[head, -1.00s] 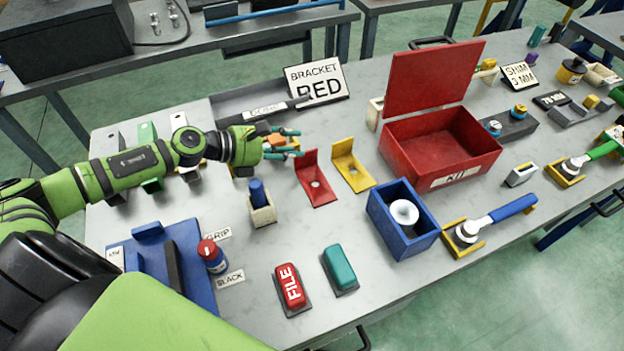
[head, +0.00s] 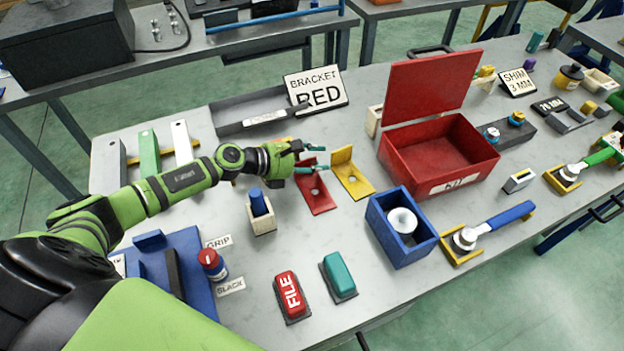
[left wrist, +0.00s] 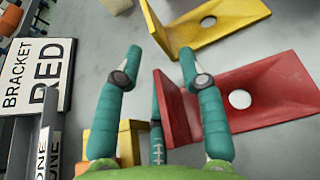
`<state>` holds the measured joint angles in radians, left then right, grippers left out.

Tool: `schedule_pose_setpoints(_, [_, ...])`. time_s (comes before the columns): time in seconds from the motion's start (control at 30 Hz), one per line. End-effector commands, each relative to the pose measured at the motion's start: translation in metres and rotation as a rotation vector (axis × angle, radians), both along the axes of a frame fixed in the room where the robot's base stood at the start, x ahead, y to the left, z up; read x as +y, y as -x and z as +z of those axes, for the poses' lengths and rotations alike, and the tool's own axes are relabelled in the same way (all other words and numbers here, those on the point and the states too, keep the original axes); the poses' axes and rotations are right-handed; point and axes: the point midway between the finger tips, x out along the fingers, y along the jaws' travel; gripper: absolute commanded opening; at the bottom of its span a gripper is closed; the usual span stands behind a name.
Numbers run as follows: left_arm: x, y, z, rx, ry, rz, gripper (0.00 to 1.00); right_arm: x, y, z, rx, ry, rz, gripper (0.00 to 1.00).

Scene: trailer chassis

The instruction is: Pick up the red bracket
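The red bracket (head: 318,194) is an L-shaped plate with a hole, lying on the table with its upright flange toward the back. It also shows in the left wrist view (left wrist: 265,88). My left gripper (head: 322,158) is at the bracket's flange, its teal fingers spread apart. In the left wrist view the open fingers (left wrist: 160,62) lie on either side of the red flange, with a gap on the left side. Whether either finger touches it I cannot tell. My right gripper is not in view.
A yellow bracket (head: 350,180) lies just right of the red one. A sign reading BRACKET RED (head: 317,90) stands behind, by a grey tray (head: 240,124). A wooden block with a blue peg (head: 262,222) stands in front. The red kit box (head: 440,185) is farther right.

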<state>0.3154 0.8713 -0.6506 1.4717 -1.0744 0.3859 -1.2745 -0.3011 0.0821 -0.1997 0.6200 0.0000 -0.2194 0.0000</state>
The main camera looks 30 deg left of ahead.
Motion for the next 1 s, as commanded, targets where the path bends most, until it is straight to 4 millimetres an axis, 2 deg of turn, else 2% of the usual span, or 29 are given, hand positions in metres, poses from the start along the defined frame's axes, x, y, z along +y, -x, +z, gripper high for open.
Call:
schedule_pose_setpoints(0.17, [0.0, 0.0, -0.001, -0.001, -0.001, 0.0, 0.4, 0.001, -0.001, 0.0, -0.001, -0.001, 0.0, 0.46])
schedule_pose_setpoints(0.2, [0.0, 0.0, -0.001, -0.001, -0.001, 0.0, 0.36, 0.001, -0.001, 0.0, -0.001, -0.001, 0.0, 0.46])
schedule_pose_setpoints(0.3, [0.0, 0.0, 0.0, -0.001, -0.001, 0.0, 0.0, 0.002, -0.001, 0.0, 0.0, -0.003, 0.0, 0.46])
schedule_pose_setpoints(0.77, [0.0, -0.002, 0.004, -0.005, 0.001, 0.001, 0.0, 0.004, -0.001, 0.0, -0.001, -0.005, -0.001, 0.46])
schedule_pose_setpoints(1.0, [0.001, -0.002, 0.027, -0.008, -0.002, 0.0, 0.0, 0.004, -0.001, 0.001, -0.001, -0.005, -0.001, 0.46])
